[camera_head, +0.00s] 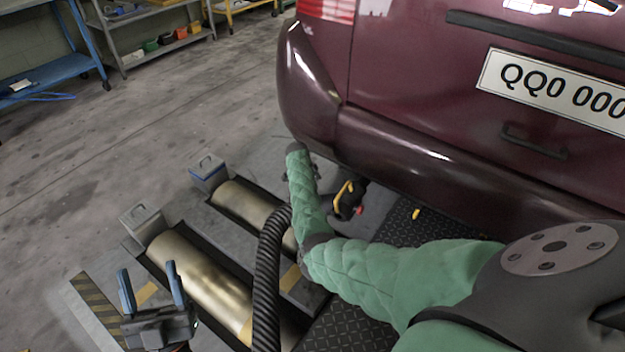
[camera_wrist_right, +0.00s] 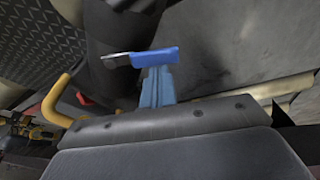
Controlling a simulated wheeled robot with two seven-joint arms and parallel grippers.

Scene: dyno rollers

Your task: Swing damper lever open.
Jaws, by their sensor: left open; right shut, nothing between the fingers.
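In the right wrist view, a lever with a bright blue grip (camera_wrist_right: 160,56) and a short silver stem (camera_wrist_right: 116,58) lies level across the middle; I take it for the damper lever. My right gripper (camera_wrist_right: 156,78) is shut and empty, its light blue fingers pointing at the grip's underside. I cannot tell whether they touch. In the head view, my green-sleeved right arm reaches to the car's bumper, and its fingers and the lever are hidden there. My left gripper (camera_head: 151,288) is open and empty above the floor at the lower left.
A maroon car (camera_head: 430,100) stands over the rollers, its bumper (camera_head: 420,165) close above my right arm. A black ribbed hose (camera_head: 268,285) crosses the brass rollers (camera_head: 195,275). A black fitting with a yellow handle (camera_head: 343,193) sits under the bumper.

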